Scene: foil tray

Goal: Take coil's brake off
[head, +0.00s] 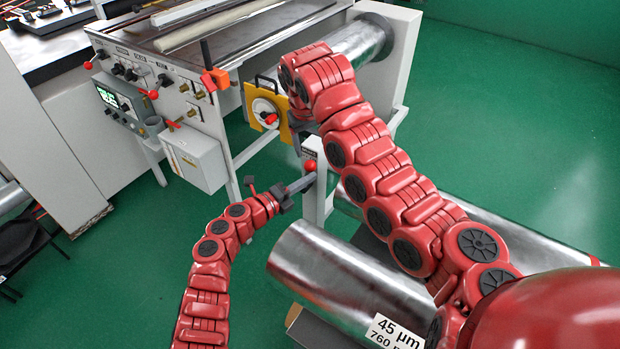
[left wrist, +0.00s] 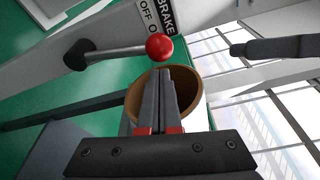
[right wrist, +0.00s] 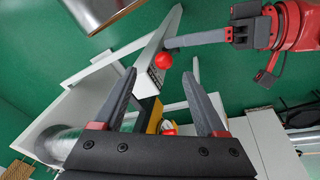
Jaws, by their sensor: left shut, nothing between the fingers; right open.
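The brake lever is a grey rod (left wrist: 112,54) with a red ball knob (left wrist: 159,47), beside a label (left wrist: 160,18) reading BRAKE, OFF and partly hidden letters. In the head view the red knob (head: 309,166) is on the white post (head: 318,195). My left gripper (head: 308,181) is shut and empty, its fingertips close to the knob; contact cannot be told. The coil (head: 345,45) is a silver roll on the machine's side. My right gripper (right wrist: 160,75) is open, near the yellow plate (head: 258,105) with its red-knobbed white dial; nothing is held.
Silver foil rolls (head: 350,285) lie low in front, one labelled 45 µm. The machine (head: 180,75) has a control panel, small levers and a white box (head: 195,157). A brown-edged tube (left wrist: 198,85) is behind my left fingers.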

